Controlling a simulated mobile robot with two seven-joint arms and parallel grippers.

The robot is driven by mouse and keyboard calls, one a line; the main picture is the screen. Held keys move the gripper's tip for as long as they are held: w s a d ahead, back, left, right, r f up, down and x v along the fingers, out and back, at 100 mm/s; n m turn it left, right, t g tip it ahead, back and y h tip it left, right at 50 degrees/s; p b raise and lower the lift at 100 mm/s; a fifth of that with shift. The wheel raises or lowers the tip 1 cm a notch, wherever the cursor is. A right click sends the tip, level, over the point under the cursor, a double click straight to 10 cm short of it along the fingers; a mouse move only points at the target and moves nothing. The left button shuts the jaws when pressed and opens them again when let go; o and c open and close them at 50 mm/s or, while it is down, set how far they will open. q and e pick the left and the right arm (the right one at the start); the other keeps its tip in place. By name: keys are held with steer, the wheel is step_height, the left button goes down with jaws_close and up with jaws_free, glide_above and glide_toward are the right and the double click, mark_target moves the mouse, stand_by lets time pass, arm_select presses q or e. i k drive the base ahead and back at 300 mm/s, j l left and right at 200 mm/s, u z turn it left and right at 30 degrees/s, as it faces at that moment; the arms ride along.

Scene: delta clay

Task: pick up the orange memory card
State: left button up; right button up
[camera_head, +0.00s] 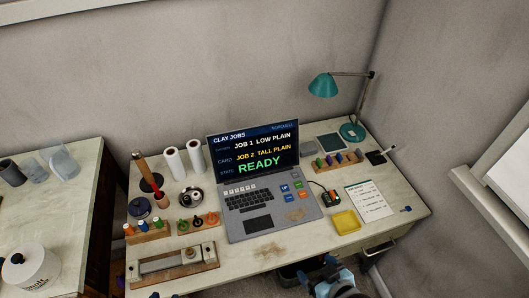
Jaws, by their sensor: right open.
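A small wooden rack (338,162) stands on the desk to the right of the laptop and holds several small coloured pieces upright. One of them, near the middle, looks orange and may be the orange memory card (339,157); it is too small to be sure. My right gripper (332,268) is at the bottom edge, in front of the desk's front edge, well apart from the rack. It is open and no object shows in it.
The laptop (258,223) stands mid-desk with a lit screen. A small dark device (325,194), a yellow tray (346,222) and a paper list (369,201) lie between the rack and the front edge. A teal lamp (323,85) stands behind. Clay tools crowd the left.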

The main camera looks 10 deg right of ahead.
mark_target(332, 194)
steer(key=z, duration=1.05)
